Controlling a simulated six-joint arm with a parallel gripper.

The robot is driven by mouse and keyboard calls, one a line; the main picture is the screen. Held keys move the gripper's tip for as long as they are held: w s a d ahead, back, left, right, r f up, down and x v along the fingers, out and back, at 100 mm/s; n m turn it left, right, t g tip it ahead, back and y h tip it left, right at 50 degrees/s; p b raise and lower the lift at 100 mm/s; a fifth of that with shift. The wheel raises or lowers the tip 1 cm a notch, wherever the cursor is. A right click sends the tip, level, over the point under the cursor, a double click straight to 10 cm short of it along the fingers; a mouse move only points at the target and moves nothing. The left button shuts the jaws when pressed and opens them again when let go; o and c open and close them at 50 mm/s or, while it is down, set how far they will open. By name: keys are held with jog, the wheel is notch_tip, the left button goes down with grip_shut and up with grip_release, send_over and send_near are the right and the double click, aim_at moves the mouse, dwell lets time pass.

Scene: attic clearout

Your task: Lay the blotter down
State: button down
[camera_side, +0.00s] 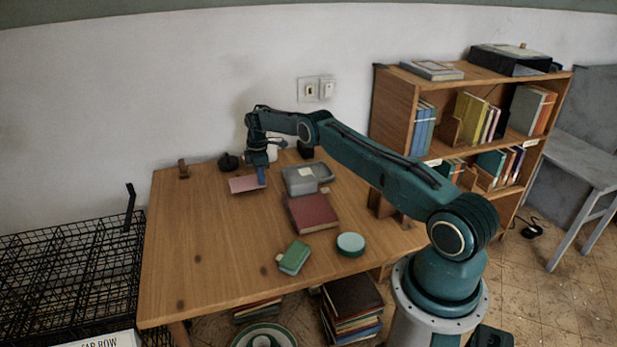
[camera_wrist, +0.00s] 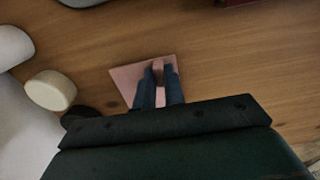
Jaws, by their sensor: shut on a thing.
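The blotter, a thin pink sheet (camera_side: 243,185), is at the back left of the wooden table; it also shows in the wrist view (camera_wrist: 127,79). My gripper (camera_side: 262,180) is over its right part in the side view. In the wrist view my gripper's two dark blue fingers (camera_wrist: 158,75) are close together on the blotter, with a narrow pinkish-brown piece between their tips. The fingers cover part of the sheet. It looks about level and low, but I cannot tell whether it touches the wood.
A grey box (camera_side: 299,186) and a dark red book (camera_side: 313,213) lie to the right. A green box (camera_side: 293,257) and a round teal tin (camera_side: 350,241) are nearer the front. A black object (camera_side: 229,161) stands behind the blotter. The table's left front (camera_side: 205,250) is bare.

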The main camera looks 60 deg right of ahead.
jog(key=shift+r, duration=0.25)
jog(key=shift+r, duration=0.7)
jog(key=shift+r, duration=0.4)
jog(key=shift+r, duration=0.3)
jog(key=shift+r, duration=0.15)
notch_tip(320, 180, up, 8)
jog(key=r, duration=0.1)
jog(key=s+a+f, duration=0.1)
jog(key=s+a, duration=0.2)
jog(key=s, duration=2.3)
jog(key=shift+w+d+f, duration=0.1)
jog(key=shift+w+f, duration=0.05)
jog(key=shift+f, duration=1.05)
jog(key=shift+w+f, duration=0.15)
jog(key=shift+f, duration=1.05)
